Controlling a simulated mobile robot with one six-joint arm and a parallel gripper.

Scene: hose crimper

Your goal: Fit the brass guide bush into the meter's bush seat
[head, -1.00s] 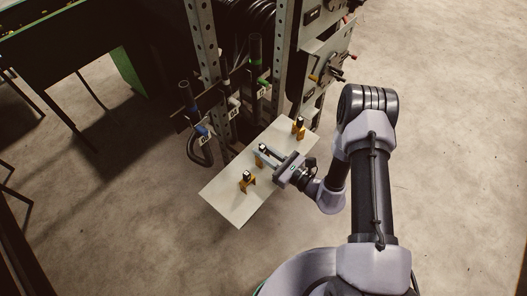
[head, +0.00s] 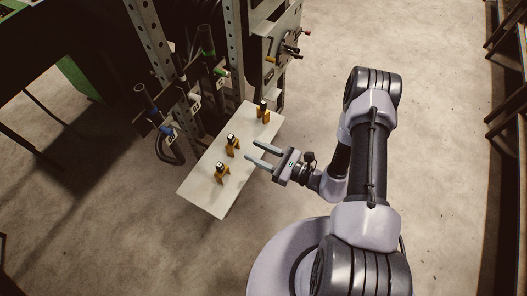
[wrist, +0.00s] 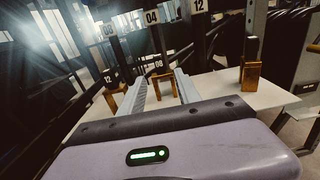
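Three brass-yellow stands, each with a dark top, stand in a row on a pale board: a near one (head: 221,174), a middle one (head: 232,146) and a far one (head: 262,113). I cannot tell whether any is the brass guide bush. The meter and its bush seat are not identifiable. My gripper (head: 254,153) is open and empty, its fingertips just over the board's right edge, apart from the middle stand. In the wrist view the middle stand (wrist: 162,88) shows between the fingers, with another at left (wrist: 115,99) and one at right (wrist: 251,75).
The pale board (head: 205,191) juts from a metal rack (head: 153,48) with hanging, numbered tools behind it. A panel (head: 270,46) with coloured knobs stands at the rack's right. A dark table with a green edge (head: 75,76) is at upper left.

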